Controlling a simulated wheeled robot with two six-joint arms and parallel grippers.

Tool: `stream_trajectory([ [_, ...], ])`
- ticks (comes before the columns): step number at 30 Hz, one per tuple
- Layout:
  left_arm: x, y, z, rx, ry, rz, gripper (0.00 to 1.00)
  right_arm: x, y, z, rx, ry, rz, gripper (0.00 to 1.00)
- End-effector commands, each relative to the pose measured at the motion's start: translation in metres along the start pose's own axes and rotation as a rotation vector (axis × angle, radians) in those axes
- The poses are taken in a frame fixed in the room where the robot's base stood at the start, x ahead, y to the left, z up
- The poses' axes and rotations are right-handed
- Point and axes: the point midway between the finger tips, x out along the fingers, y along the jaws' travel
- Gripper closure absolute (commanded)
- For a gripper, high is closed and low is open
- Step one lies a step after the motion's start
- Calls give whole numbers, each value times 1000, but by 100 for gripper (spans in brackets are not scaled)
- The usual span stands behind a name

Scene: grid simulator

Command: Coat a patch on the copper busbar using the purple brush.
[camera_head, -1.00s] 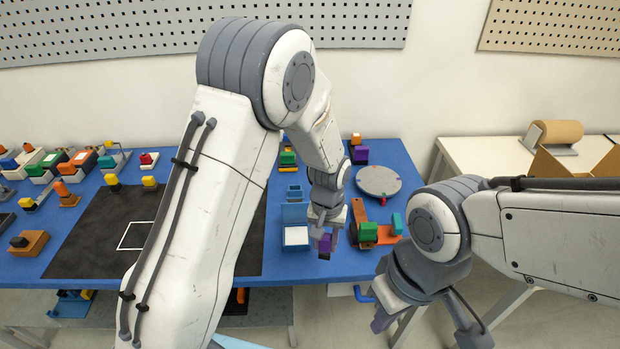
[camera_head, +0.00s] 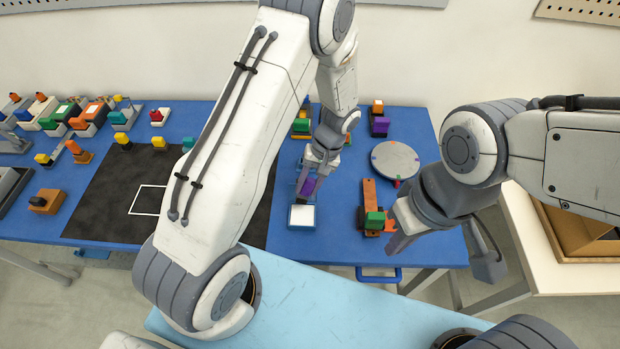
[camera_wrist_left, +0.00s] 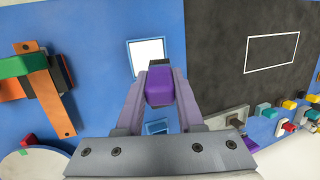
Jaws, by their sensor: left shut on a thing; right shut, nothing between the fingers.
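My left gripper (camera_head: 314,170) is shut on the purple brush (camera_head: 308,187). In the head view the brush is just behind the white pad (camera_head: 302,215) of a small blue tray. In the left wrist view the brush (camera_wrist_left: 160,85) sits between the fingers (camera_wrist_left: 159,98), its dark tip overlapping the pad's lower edge (camera_wrist_left: 146,55); contact cannot be told. The copper busbar (camera_head: 369,193) lies to the right, with a green block (camera_head: 374,221) at its front end; it also shows in the left wrist view (camera_wrist_left: 50,98).
A grey round disc (camera_head: 396,160) lies behind and right of the busbar. A black mat (camera_head: 115,195) with a white square outline is at left. Several coloured blocks stand at the far left and back. An open cardboard box (camera_head: 580,235) is on the right table.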

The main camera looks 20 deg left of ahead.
Motion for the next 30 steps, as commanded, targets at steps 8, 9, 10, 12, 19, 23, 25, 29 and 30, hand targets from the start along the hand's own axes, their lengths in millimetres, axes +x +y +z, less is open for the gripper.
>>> stream_trajectory([
  [8,25,8,-4,2,0,1,100,21,2,1,0,-1,0,100],
  [9,29,10,-5,2,0,1,100,25,2,2,0,-1,0,100],
  [10,32,11,-6,2,0,1,100,27,2,2,0,-1,0,100],
  [12,40,13,-7,2,0,1,100,33,2,2,0,-1,0,100],
  [19,54,18,-10,2,1,2,100,44,3,2,-1,-1,0,100],
  [23,55,18,-10,2,1,3,100,44,3,2,-1,-1,0,100],
  [25,55,18,-10,2,1,3,100,44,3,2,-2,-1,0,100],
  [29,54,18,-10,2,1,3,100,43,3,2,-1,-1,0,100],
  [30,54,18,-10,2,1,3,100,43,3,2,-1,0,0,100],
])
